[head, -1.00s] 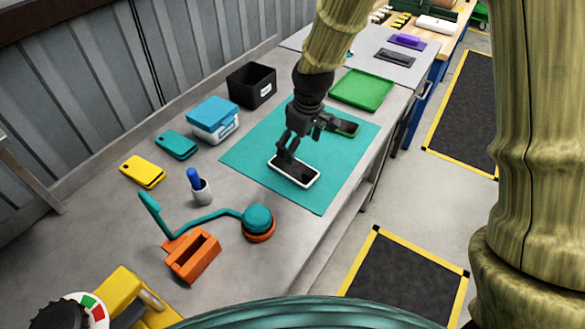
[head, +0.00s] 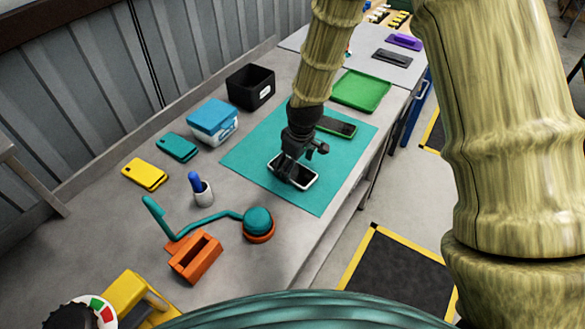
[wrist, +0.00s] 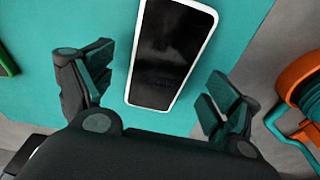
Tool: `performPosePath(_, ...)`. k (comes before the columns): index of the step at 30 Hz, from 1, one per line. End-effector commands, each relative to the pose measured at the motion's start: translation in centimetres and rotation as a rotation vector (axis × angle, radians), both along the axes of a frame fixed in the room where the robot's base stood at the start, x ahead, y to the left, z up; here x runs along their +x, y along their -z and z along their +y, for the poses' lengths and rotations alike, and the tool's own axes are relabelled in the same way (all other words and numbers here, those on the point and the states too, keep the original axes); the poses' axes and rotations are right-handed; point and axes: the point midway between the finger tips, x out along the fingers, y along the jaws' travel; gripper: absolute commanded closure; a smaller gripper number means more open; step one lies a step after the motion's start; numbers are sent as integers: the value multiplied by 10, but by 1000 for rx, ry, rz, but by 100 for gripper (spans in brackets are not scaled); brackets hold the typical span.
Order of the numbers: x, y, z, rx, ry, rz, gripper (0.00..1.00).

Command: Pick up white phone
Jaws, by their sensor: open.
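The white phone (head: 308,180) lies flat, dark screen up, on the teal mat (head: 245,155). In the wrist view the white-rimmed phone (wrist: 172,50) lies between and ahead of my open fingers. My gripper (head: 285,174) is just above the phone in the head view and hides part of it. In the wrist view my gripper (wrist: 155,88) has its fingers spread on either side of the phone's near end, with gaps on both sides. I cannot tell the exact height above the mat.
A green phone (head: 338,126) lies behind my gripper on the mat. A green tray (head: 362,90), black bin (head: 250,88) and blue box (head: 212,120) stand farther back. An orange-and-teal stand (head: 258,225) is near the front. The mat left of the phone is clear.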

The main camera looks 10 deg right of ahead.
Motion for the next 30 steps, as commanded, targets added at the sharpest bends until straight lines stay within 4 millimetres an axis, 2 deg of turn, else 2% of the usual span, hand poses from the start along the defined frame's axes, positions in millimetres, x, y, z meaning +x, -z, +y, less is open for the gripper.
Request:
performPosePath(6,0,12,1,0,0,2,11)
performPosePath(14,1,13,1,-1,0,1,11)
performPosePath(24,1,13,1,-1,0,1,65)
performPosePath(30,1,13,1,0,0,0,65)
